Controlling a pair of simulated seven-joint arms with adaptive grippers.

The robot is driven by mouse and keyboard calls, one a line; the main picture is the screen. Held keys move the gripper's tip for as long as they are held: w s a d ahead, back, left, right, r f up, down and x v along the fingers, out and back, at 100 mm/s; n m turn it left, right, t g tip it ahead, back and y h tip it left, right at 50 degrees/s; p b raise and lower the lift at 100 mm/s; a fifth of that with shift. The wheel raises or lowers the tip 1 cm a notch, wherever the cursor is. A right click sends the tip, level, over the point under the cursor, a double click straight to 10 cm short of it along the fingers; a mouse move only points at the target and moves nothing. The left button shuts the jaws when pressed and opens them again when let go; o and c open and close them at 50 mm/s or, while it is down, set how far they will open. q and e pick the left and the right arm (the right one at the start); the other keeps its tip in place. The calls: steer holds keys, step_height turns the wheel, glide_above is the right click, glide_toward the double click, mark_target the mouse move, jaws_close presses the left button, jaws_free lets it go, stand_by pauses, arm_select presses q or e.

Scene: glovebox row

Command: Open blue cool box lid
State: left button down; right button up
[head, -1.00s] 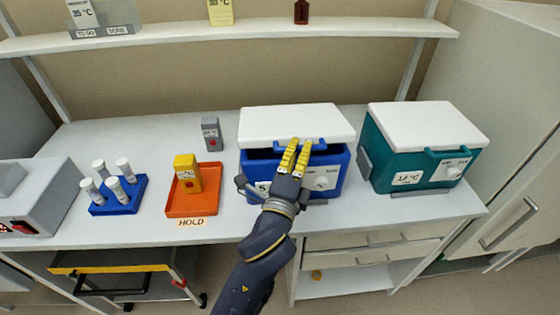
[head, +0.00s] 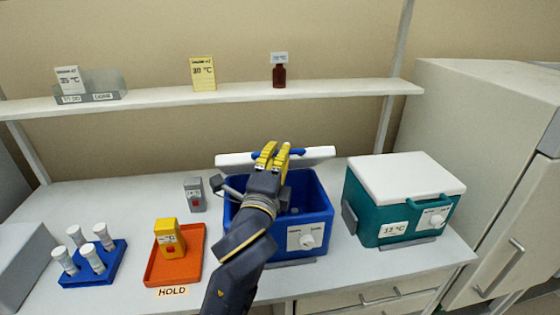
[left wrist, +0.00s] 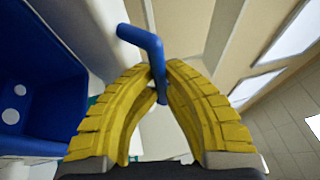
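The blue cool box (head: 272,243) stands on the bench with its white lid (head: 318,155) swung up at the back and its inside exposed. The blue lid handle (head: 298,151) is at the raised edge. My left gripper (head: 272,156) is at that handle, its arm reaching across the box. In the left wrist view, the yellow fingers (left wrist: 160,85) are closed around the blue handle bar (left wrist: 143,38). The blue box interior shows at the left there, with pale round spots in it. My right gripper is not in view.
A teal cool box (head: 400,205) with its lid down stands close on the right. An orange tray (head: 158,272) with a yellow device (head: 169,236), a grey device (head: 194,194) and a blue vial rack (head: 110,270) are on the left. A shelf (head: 160,97) runs above, behind the lid.

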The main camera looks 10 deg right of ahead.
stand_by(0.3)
arm_select(q)
steer(key=c, duration=1.5)
jaws_free()
steer(key=shift+o, duration=0.2)
steer(key=v, duration=0.7)
steer(key=shift+s, duration=0.3)
